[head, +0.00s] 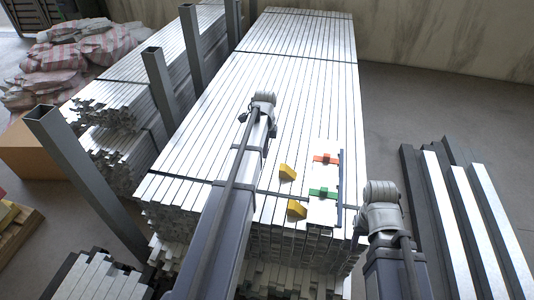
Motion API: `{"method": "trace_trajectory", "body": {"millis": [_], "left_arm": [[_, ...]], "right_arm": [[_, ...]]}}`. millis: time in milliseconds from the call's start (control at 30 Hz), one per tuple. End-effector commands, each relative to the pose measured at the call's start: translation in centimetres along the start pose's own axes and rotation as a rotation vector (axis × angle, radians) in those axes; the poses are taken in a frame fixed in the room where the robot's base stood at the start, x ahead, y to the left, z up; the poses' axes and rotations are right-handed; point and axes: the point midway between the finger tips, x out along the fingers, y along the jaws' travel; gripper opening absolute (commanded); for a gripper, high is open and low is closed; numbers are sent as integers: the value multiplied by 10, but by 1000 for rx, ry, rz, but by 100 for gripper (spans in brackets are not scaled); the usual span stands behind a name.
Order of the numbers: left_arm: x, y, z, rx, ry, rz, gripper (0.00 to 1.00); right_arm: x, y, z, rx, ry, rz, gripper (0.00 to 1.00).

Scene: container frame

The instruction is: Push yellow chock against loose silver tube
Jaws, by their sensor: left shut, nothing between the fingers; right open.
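Two yellow chocks rest on the top layer of the silver tube stack (290,60): a farther one (287,173) and a nearer one (297,210) by the front edge. To their right are a red block (326,159) and a green block (322,193) on a pale strip beside a dark bar (340,178). I cannot tell which silver tube is loose. My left arm (235,185) reaches over the stack left of the chocks. My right arm (381,195) is off the right side of the stack. Neither gripper's fingers can be made out; the arm links hide them.
Grey upright posts (160,80) line the stack's left side. Another tube stack (110,95) and striped sacks (80,55) lie beyond them. Long grey and white bars (455,220) lie at right. The floor (400,110) between stack and bars is bare.

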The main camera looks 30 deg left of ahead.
Motion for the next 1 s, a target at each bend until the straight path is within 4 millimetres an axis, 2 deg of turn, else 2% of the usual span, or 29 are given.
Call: {"method": "trace_trajectory", "body": {"millis": [33, 567, 633, 800, 1000], "left_arm": [[13, 0, 0, 0, 0, 0, 0], [86, 0, 0, 0, 0, 0, 0], [79, 0, -14, 4, 0, 0, 0], [78, 0, -36, 1, 0, 0, 0], [78, 0, -40, -1, 0, 0, 0]], "right_arm": [[13, -1, -1, 0, 0, 0, 50], [86, -8, -5, 0, 0, 0, 50], [78, -8, -5, 0, 0, 0, 50], [78, -7, -5, 0, 0, 0, 50], [78, -7, -5, 0, 0, 0, 50]]}}
